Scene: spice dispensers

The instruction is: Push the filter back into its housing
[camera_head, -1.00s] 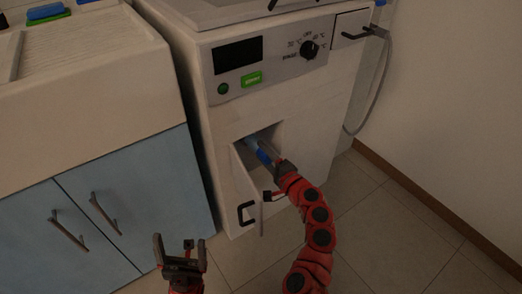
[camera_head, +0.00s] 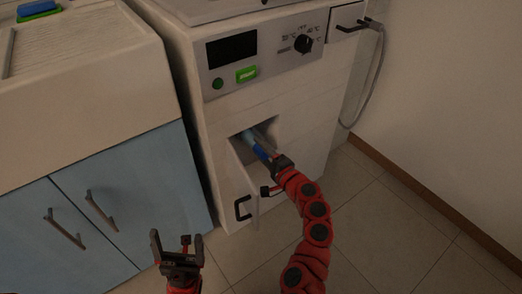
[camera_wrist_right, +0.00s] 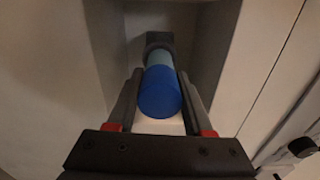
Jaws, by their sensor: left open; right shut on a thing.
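The filter (camera_head: 261,152) has a blue cap and a lighter blue-grey body. It lies in the open recess (camera_head: 267,128) low on the front of the white washing machine. My right gripper (camera_head: 270,158) reaches into the recess and is shut on the filter. In the right wrist view the blue cap of the filter (camera_wrist_right: 160,92) sits between the two fingers. The filter's far end meets the dark round housing (camera_wrist_right: 158,41) at the back; how deep it sits inside is hidden. My left gripper (camera_head: 174,245) is open and empty, in front of the blue cabinet.
The blue cabinet (camera_head: 100,205) is at the left. Tiled floor (camera_head: 375,225) is free at the right.

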